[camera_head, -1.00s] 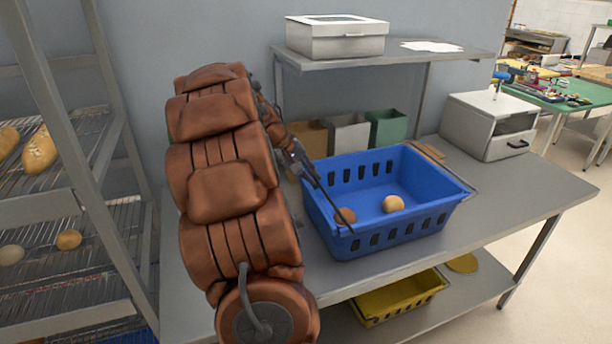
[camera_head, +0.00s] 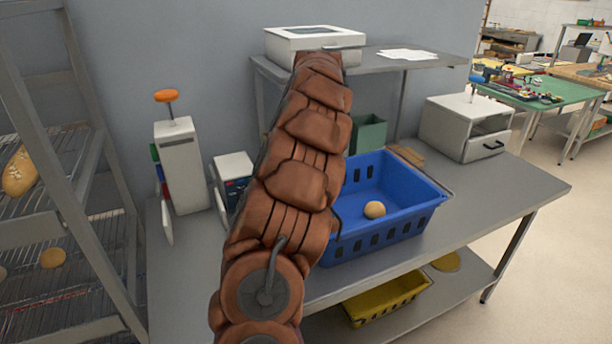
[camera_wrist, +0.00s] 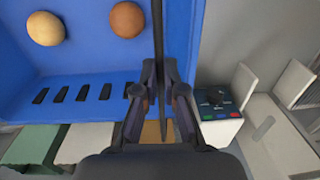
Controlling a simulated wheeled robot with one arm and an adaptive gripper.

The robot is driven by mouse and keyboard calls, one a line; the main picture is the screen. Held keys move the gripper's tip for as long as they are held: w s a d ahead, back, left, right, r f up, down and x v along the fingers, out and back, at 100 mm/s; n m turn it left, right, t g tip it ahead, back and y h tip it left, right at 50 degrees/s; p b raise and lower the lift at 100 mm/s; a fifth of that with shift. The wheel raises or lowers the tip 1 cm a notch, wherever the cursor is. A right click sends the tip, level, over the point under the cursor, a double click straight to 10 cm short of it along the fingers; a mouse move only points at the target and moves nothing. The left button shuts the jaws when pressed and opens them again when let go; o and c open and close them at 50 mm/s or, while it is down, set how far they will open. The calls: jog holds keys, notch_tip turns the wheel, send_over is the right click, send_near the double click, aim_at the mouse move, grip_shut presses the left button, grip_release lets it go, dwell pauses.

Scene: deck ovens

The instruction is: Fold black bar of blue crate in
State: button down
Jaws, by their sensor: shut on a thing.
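The blue crate (camera_head: 405,220) stands on the metal table, its left end hidden behind my arm. In the wrist view its wall and floor (camera_wrist: 85,60) fill the upper left. The black bar (camera_wrist: 158,35) is a thin dark strip running down the wrist view near the crate's end wall. My gripper (camera_wrist: 158,82) is shut on the black bar, with its fingers on either side. My gripper is hidden behind my arm in the head view. How far the bar is folded is unclear.
Two buns lie in the crate, a pale one (camera_wrist: 45,28) and a brown one (camera_wrist: 127,19). A small device with a knob (camera_wrist: 222,105) stands close to the crate. A white dispenser (camera_head: 182,165) and a raised shelf (camera_head: 430,60) are nearby.

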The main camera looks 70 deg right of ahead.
jog(key=s+t+y+p, duration=0.1)
jog(key=p, duration=0.1)
jog(key=d+t+y+p, duration=0.1)
jog(key=s+d+f+t+y+p, duration=0.1)
jog(key=t+p, duration=0.1)
jog(key=shift+s+d+p, duration=0.2)
jog(key=shift+s+p, duration=0.1)
jog(key=shift+s, duration=0.05)
jog(key=shift+f+y, duration=0.1)
jog(key=shift+y, duration=0.2)
dwell(0.4)
jog(key=c, duration=1.3)
grip_release()
jog(key=shift+o, duration=0.2)
